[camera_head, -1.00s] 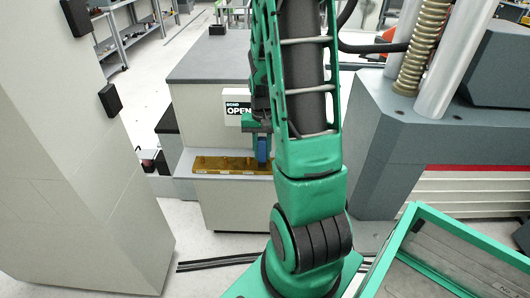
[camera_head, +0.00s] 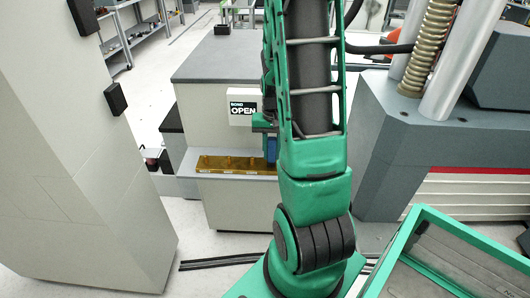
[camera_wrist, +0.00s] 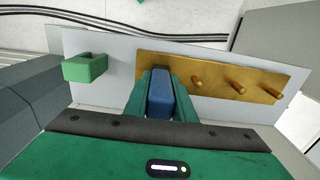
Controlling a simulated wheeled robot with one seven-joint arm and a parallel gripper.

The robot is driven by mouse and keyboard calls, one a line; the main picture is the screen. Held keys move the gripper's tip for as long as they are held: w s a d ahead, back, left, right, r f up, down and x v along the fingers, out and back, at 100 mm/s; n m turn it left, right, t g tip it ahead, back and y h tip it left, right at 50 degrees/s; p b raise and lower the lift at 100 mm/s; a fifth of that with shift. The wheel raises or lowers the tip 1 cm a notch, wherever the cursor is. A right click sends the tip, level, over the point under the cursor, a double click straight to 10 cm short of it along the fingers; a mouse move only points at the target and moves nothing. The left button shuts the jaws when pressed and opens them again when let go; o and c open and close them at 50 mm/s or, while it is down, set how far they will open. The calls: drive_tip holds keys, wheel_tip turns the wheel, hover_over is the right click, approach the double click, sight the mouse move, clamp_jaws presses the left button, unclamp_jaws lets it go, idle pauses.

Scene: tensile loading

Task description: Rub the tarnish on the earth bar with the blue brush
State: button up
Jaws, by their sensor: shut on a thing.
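The earth bar (camera_head: 228,165) is a brass-coloured strip on the ledge of a grey cabinet. In the wrist view the earth bar (camera_wrist: 262,85) has several pegs standing on it. My gripper (camera_wrist: 160,78) is shut on the blue brush (camera_wrist: 161,97). In the head view the blue brush (camera_head: 271,150) hangs below my gripper (camera_head: 266,128), over the bar's right part. The brush's far end is at the bar in the wrist view; I cannot tell whether it touches. I cannot make out the tarnish; the brush and fingers hide part of the bar.
A green bracket (camera_wrist: 85,68) stands on the ledge beside the bar. An "OPEN" sign (camera_head: 243,107) is on the cabinet above. A tall pale cabinet (camera_head: 75,170) is at left, a large grey machine (camera_head: 425,135) at right, and a green-rimmed tray (camera_head: 440,215) at the lower right.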

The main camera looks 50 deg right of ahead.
drive_tip(key=shift+s+d, duration=0.55)
drive_tip(key=shift+s, duration=0.2)
drive_tip(key=shift+s+d, duration=0.55)
drive_tip(key=shift+s, duration=0.15)
drive_tip(key=shift+w+r, duration=0.1)
drive_tip(key=shift+r, duration=2.95)
drive_tip(key=shift+r, duration=0.15)
drive_tip(key=shift+r, duration=1.35)
